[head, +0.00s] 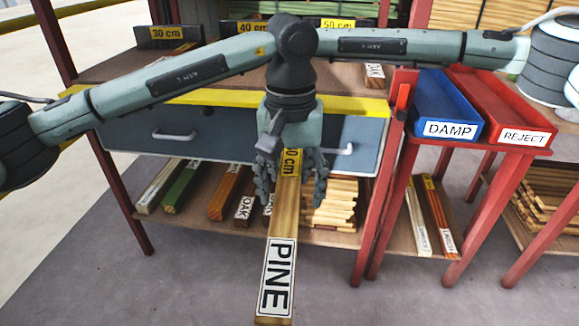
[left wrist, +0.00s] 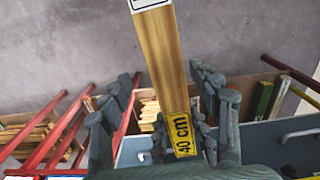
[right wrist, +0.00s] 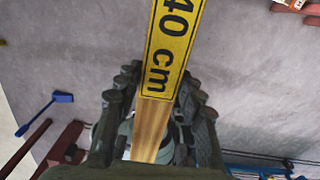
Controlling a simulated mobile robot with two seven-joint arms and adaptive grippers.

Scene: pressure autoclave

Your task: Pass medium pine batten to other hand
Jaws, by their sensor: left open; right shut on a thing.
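The medium pine batten (head: 282,225) has a PINE label near its lower end and a yellow 40 cm label near the upper end. It is held off the floor in front of the bench. My left gripper (head: 292,188) is open, its fingers apart on either side of the batten. The left wrist view also shows the batten (left wrist: 160,60) between those open fingers (left wrist: 167,88). My right gripper (right wrist: 157,88) is shut on the batten (right wrist: 152,125) near its 40 cm label; in the head view it is mostly hidden behind my left gripper.
Behind is a bench with a grey-blue drawer front (head: 215,140) and a lower shelf holding several battens, including a green one (head: 182,187). At right are a blue DAMP tray (head: 440,100) and a red REJECT tray (head: 500,105). The floor (head: 150,285) in front is clear.

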